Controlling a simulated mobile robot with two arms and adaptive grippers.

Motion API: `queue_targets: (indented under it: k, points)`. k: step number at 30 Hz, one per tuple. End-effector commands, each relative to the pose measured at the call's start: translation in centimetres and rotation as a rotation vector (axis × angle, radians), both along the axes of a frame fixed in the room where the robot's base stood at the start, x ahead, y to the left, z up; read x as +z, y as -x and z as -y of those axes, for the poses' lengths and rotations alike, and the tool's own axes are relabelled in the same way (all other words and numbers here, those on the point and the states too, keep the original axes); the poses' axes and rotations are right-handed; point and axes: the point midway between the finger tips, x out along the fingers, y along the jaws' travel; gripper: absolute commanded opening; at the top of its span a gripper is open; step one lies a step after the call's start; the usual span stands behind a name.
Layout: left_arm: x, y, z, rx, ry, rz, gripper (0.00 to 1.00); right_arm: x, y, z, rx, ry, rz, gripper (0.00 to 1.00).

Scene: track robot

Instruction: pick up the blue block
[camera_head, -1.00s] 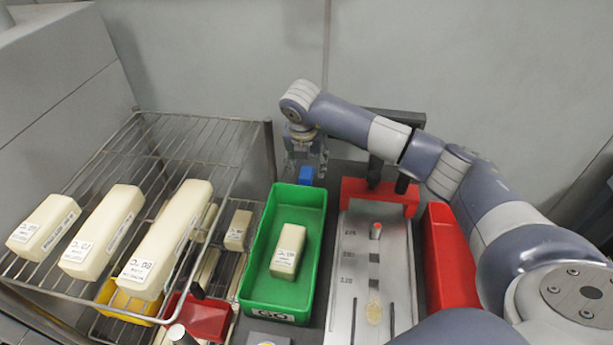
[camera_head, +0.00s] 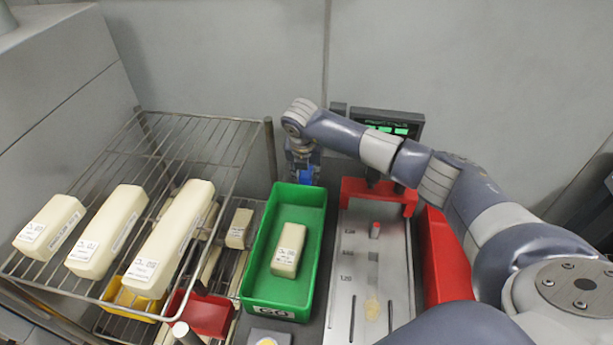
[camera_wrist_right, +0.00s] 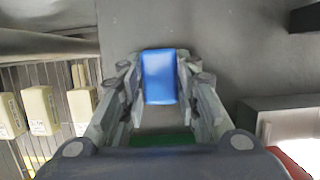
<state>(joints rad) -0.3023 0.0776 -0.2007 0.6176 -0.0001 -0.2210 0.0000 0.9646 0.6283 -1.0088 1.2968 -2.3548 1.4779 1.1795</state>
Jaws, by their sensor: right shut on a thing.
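The blue block (camera_wrist_right: 159,77) sits between the two fingers of my right gripper (camera_wrist_right: 157,88) in the right wrist view. The fingers are shut on its left and right sides. In the head view the blue block (camera_head: 306,176) is a small patch at the tips of my right gripper (camera_head: 303,168), just behind the far edge of the green bin. The gripper partly hides the block there. I cannot tell whether the block touches the surface below. My left gripper is not in view.
The green bin (camera_head: 249,262) holds a cream block (camera_head: 288,250). A wire rack (camera_head: 222,160) with several cream blocks stands at left. A metal plate with a red bracket (camera_head: 352,186) and a red bin (camera_head: 443,262) are at right. A grey wall is close behind.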

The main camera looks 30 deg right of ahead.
Motion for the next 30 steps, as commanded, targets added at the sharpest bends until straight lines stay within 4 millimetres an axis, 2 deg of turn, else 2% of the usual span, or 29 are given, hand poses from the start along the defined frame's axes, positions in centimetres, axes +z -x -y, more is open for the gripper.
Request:
queue_targets:
  k: [8, 14, 17, 30]
  points:
    - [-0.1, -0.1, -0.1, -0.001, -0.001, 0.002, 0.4, 0.7, -0.1, 0.0, 0.0, 0.0, 0.001, 0.06]
    - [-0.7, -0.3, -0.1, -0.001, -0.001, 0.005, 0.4, 3.3, -0.1, 0.0, 0.001, 0.001, 0.006, 0.06]
    - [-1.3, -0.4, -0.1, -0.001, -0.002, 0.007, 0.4, 5.8, -0.2, 0.0, 0.001, 0.0, 0.008, 0.06]
    - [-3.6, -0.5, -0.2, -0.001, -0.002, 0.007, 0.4, 19.3, -0.1, 0.0, -0.001, -0.001, 0.007, 0.06]
